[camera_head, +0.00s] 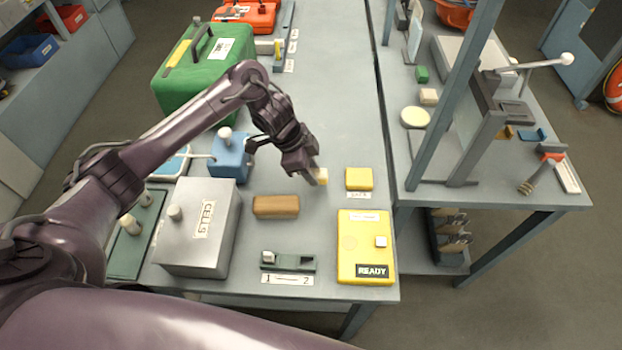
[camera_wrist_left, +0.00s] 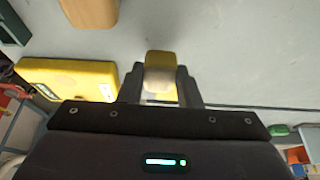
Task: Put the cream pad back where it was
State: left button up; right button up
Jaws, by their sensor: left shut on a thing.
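My left gripper (camera_head: 317,177) is shut on a small cream pad (camera_head: 322,175) above the grey table. In the left wrist view the cream pad (camera_wrist_left: 159,79) sits between the two fingertips, with a yellow part showing just beyond it. I cannot tell whether that yellow belongs to the pad. A yellow block (camera_head: 359,179) with a label in front of it stands just right of the gripper. My right gripper is not in view.
A yellow READY case (camera_head: 365,262), brown block (camera_head: 276,206), grey CELLS box (camera_head: 199,228) and green 1–2 holder (camera_head: 289,262) stand nearby. A cream block (camera_head: 429,96) and round cream disc (camera_head: 415,117) lie on the right table.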

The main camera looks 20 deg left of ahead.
pick_arm(q)
notch_tip(320, 180, down, 4)
jog(key=shift+r, duration=0.15)
jog(key=shift+f, duration=0.3)
jog(key=o, duration=0.9)
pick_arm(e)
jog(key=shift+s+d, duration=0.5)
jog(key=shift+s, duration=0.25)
pick_arm(q)
jog(key=shift+r, duration=0.2)
